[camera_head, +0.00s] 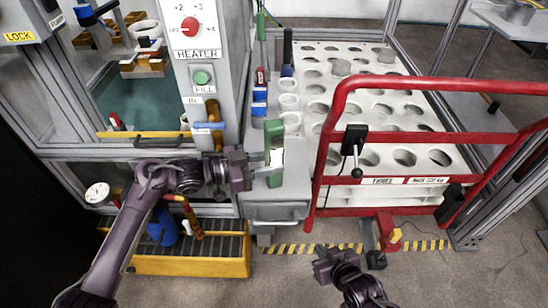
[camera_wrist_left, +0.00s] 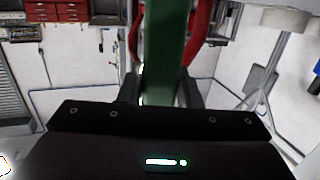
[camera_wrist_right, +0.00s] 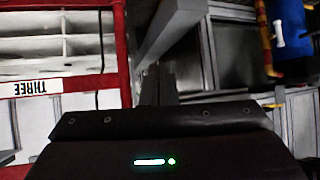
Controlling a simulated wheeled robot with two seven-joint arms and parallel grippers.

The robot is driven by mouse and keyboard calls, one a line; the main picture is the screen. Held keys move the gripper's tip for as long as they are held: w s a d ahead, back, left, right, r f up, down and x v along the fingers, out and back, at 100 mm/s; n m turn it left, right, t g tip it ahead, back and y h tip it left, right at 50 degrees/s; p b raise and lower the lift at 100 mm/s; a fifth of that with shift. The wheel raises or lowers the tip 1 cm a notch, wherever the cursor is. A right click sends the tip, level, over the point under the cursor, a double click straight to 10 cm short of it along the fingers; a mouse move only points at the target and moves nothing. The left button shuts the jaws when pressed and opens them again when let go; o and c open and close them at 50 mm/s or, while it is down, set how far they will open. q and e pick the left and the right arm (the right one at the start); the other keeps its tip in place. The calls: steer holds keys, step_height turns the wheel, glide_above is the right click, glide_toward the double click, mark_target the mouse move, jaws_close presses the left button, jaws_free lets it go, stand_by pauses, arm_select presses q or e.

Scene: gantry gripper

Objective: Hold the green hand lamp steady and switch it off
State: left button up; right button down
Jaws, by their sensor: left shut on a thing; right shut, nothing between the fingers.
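The green hand lamp (camera_head: 275,133) stands upright at the front of the grey cabinet top in the head view, with a bright white lit panel on its side. My left gripper (camera_head: 262,168) is shut on the lamp's lower part, coming from the left. In the left wrist view the lamp's green body (camera_wrist_left: 165,50) rises between the fingers. The lamp's switch cannot be made out. My right gripper (camera_head: 325,264) is low in front of the cabinet, apart from the lamp. In the right wrist view its fingers (camera_wrist_right: 158,88) are together and empty.
A red gantry frame (camera_head: 420,82) stands right of the lamp, before a white rack (camera_head: 395,105) with round holes. White cups (camera_head: 290,102) and blue-banded items sit behind the lamp. A heater panel (camera_head: 195,25) is at left. A yellow-edged step (camera_head: 190,265) lies below.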

step_height(320, 180, up, 6)
steer(key=w+a+f+t+y, duration=0.1)
steer(key=w+a+t+y, duration=0.1)
steer(key=w+t, duration=0.1)
steer(key=m+t+y, duration=0.3)
steer(key=t+y, duration=0.1)
steer(key=t, duration=0.3)
glide_toward(283, 158)
steer(key=s, duration=0.2)
step_height(283, 158, up, 9)
steer(key=s+a+m+t, duration=0.2)
steer(key=s+m+t, duration=0.1)
steer(key=t, duration=0.2)
steer(key=shift+y, duration=0.4)
steer(key=shift+w+a+f, duration=0.1)
steer(key=shift+w+a, duration=0.3)
steer(key=shift+w, duration=1)
steer(key=shift+w+a+f, duration=0.1)
steer(key=shift+w+a, duration=0.25)
steer(key=shift+w, duration=1.1)
steer(key=shift+w+a, duration=0.4)
steer(key=shift+w, duration=1)
steer(key=shift+w, duration=0.1)
